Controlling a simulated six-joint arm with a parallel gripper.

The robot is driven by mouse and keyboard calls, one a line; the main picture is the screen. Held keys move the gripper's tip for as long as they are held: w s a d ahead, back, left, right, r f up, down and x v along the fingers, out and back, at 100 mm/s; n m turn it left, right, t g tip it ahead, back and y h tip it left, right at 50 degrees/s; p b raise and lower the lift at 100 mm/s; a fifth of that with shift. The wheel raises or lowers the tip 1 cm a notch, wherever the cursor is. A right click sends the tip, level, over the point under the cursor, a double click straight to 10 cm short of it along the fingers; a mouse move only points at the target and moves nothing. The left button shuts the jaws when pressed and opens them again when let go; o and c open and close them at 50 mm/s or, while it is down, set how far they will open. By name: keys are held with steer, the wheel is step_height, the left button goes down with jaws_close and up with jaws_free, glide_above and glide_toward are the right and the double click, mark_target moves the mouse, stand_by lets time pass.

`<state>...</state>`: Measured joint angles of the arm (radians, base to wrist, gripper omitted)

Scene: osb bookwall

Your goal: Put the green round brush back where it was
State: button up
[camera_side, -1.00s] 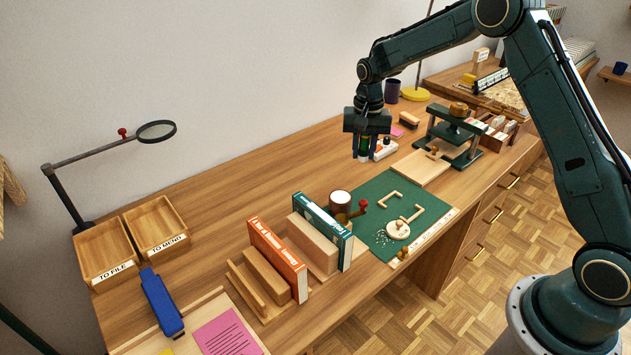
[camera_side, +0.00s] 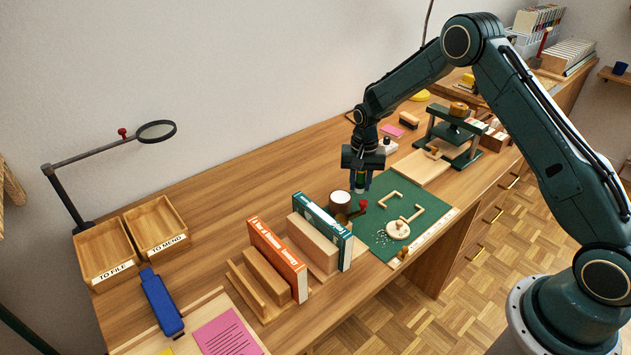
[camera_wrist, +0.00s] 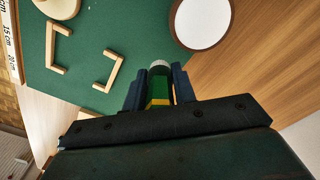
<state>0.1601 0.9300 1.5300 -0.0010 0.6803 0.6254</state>
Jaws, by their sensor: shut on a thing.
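My gripper (camera_side: 361,184) is shut on the green round brush (camera_wrist: 158,92). The brush hangs between the two dark fingers, green with a yellow band and a pale tip in the wrist view. In the side view the brush (camera_side: 360,180) is mostly hidden by the fingers. My gripper is over the back left part of the green mat (camera_side: 414,190), just behind and right of a brown pot with a white round top (camera_side: 340,197). The gap between brush tip and mat is hard to judge.
Wooden corner pieces (camera_side: 408,213) and a round wooden disc (camera_side: 398,230) lie on the mat. A red-knobbed handle (camera_side: 362,206) sits beside the pot. Two upright books (camera_side: 322,232) stand to the left, a green press (camera_side: 452,135) to the right.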

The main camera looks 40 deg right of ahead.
mark_target(359, 190)
steer(key=shift+f, duration=1.5)
steer(key=shift+f, duration=0.1)
steer(key=o, duration=1)
step_height(359, 190, up, 12)
steer(key=shift+f, duration=0.1)
steer(key=shift+r, duration=0.2)
